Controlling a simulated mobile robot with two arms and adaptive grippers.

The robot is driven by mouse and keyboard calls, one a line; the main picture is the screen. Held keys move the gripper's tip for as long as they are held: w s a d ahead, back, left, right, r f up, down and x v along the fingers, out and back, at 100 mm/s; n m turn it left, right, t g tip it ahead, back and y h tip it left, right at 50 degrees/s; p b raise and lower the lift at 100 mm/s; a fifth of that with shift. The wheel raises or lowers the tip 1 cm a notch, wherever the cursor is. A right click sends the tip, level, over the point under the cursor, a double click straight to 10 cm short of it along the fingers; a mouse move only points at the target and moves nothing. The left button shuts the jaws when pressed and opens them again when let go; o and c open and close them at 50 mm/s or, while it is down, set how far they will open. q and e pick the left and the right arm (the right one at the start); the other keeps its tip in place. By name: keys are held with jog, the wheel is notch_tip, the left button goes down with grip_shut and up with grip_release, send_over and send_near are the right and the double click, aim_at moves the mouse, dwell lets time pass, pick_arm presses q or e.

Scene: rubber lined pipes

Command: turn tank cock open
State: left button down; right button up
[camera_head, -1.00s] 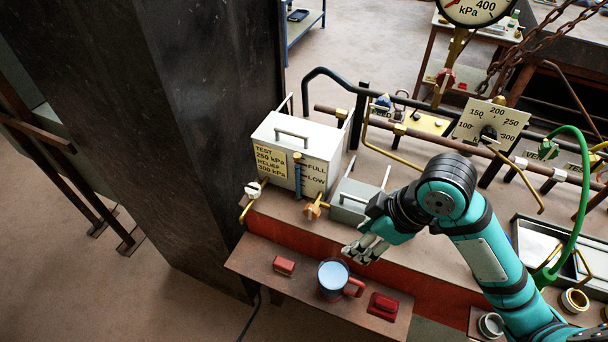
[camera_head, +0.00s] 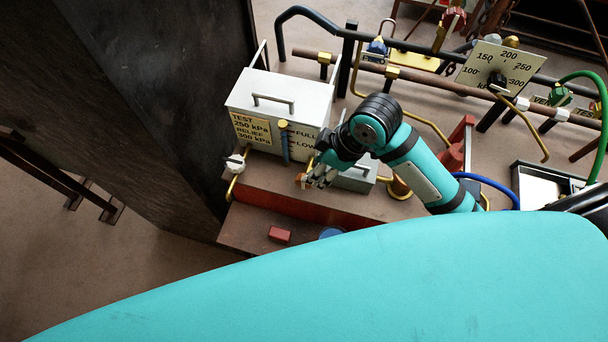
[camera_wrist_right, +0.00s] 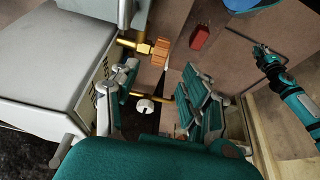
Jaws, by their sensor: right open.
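The white tank (camera_head: 280,105) with the yellow test label stands left of centre in the head view. It fills the left of the wrist view (camera_wrist_right: 50,55). A white-knobbed cock (camera_head: 235,163) on a brass pipe is at its lower left corner; its knob (camera_wrist_right: 145,105) shows between my fingers in the wrist view. An orange-handled brass cock (camera_wrist_right: 160,52) is beyond the fingertips; the gripper largely hides it in the head view. My right gripper (camera_head: 318,176) (camera_wrist_right: 160,82) is open and empty in front of the tank. My left gripper (camera_wrist_right: 267,56) shows at the right of the wrist view, its jaws unclear.
A small grey box (camera_head: 355,178) is just right of my right gripper. A red block (camera_head: 279,235) lies on the lower shelf, beside a partly hidden blue-topped mug (camera_head: 331,232). Pipes (camera_head: 430,82) run behind. A dark column (camera_head: 165,110) stands left. My teal arm link covers the foreground.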

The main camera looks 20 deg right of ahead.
jog(key=x, duration=0.5)
jog(key=shift+a+f+p, duration=0.1)
jog(key=shift+f+p, duration=0.05)
jog(key=shift+p, duration=0.2)
jog(key=shift+x, duration=1.45)
pick_arm(q)
jog(key=w, duration=0.1)
jog(key=w+r, duration=0.1)
jog(key=w, duration=0.1)
jog(key=shift+w+r+t, duration=0.1)
jog(key=shift+r+t, duration=0.15)
jog(key=shift+t, duration=0.05)
pick_arm(e)
jog(key=shift+w, duration=0.1)
grip_shut()
